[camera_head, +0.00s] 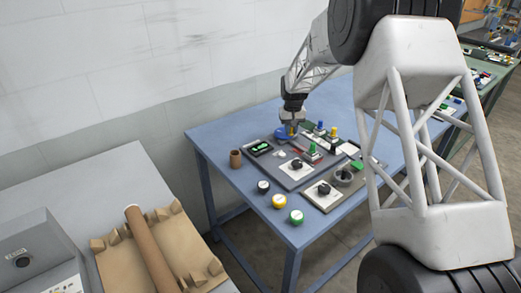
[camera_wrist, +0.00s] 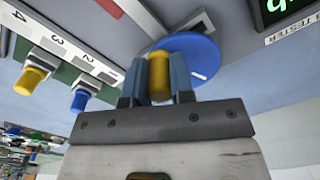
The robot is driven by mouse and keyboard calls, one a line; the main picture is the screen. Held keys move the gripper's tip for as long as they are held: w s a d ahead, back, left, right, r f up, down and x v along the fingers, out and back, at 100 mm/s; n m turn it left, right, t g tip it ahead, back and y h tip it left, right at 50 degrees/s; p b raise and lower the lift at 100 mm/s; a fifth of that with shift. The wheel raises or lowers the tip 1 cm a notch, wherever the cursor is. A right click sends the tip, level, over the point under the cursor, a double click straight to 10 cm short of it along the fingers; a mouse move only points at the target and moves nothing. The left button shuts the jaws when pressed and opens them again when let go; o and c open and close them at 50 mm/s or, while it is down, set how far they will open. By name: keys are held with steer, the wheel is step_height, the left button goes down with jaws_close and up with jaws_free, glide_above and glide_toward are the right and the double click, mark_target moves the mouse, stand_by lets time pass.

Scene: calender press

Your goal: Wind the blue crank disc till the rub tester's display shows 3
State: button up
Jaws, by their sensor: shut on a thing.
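The blue crank disc (camera_head: 282,133) lies on the rub tester's panel toward the table's far side. It fills the upper middle of the wrist view (camera_wrist: 205,58), with a short white mark near its edge. Its yellow crank knob (camera_wrist: 158,84) stands between the two fingers of my gripper (camera_wrist: 160,75), which is shut on it; the gripper also shows in the head view (camera_head: 292,122). The tester's display (camera_head: 260,147) is dark with green characters, too small to read there. In the wrist view the display (camera_wrist: 285,12) is cut off by the frame edge, so its number cannot be told.
A numbered strip (camera_wrist: 70,48) with yellow and blue knobs lies left of the disc in the wrist view. In the head view a brown cup (camera_head: 235,158) stands left of the display. White, yellow and green round pieces (camera_head: 279,201) sit at the front left of the blue table (camera_head: 228,137).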

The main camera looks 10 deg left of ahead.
steer(key=shift+s+a, duration=0.25)
steer(key=shift+s, duration=0.15)
steer(key=shift+s+a, duration=0.4)
steer(key=shift+a, duration=0.25)
